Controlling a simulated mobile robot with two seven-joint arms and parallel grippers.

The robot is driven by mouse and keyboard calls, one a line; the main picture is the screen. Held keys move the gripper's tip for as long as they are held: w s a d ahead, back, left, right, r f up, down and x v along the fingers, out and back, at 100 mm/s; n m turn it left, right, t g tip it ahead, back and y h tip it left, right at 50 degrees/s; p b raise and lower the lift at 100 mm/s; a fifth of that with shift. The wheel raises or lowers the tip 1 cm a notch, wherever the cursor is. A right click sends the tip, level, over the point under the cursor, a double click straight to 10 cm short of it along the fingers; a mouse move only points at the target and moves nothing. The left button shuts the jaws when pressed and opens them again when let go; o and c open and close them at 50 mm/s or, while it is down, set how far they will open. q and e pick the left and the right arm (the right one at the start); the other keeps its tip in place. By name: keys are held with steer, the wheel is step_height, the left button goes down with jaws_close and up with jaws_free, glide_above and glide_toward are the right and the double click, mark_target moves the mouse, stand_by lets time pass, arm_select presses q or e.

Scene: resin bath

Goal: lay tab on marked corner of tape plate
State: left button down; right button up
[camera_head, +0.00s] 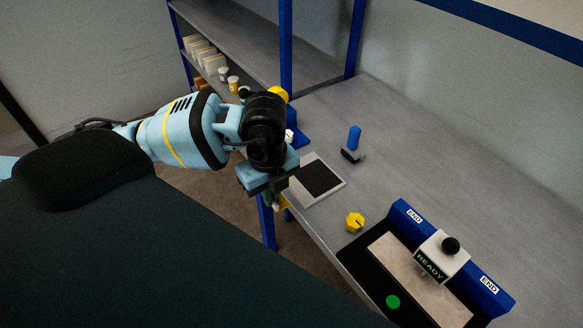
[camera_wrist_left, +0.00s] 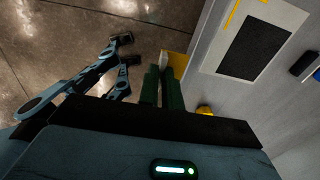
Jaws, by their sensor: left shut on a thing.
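The tape plate (camera_head: 304,194) is a pale plate with a black square, lying flat near the bench's front edge. It also shows in the wrist view (camera_wrist_left: 222,52), with a yellow line near its top edge. My left gripper (camera_head: 272,200) is left of the plate, by the bench's front edge. In the wrist view its green fingers (camera_wrist_left: 163,70) are close together, with the floor behind. They are shut on a small yellow and pale piece (camera_wrist_left: 178,62), which looks like the tab. It shows as a yellow bit in the head view (camera_head: 283,202). My right gripper is not seen.
A yellow knob (camera_head: 355,222) sits near the front edge, right of the plate. A blue-handled tool (camera_head: 353,139) stands behind the plate. A blue-backed station (camera_head: 405,215) with a READY block (camera_head: 431,265) is at lower right.

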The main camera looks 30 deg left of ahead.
arm_select(q)
steer(key=w+a, duration=0.1)
steer(key=w, duration=0.3)
steer(key=w+a+f, duration=0.1)
steer(key=w, duration=0.3)
steer(key=w+a, duration=0.1)
steer(key=w, duration=0.3)
steer(key=shift+w+a+f+b, duration=0.15)
steer(key=shift+w+a+b, duration=0.05)
steer(key=shift+a+b, duration=0.15)
steer(key=shift+f, duration=1.75)
steer(key=shift+s+f, duration=0.1)
steer(key=shift+f, duration=0.1)
steer(key=c, duration=1.6)
jaws_free()
step_height(320, 180, up, 12)
steer(key=shift+d+r, duration=0.1)
steer(key=shift+r, duration=0.15)
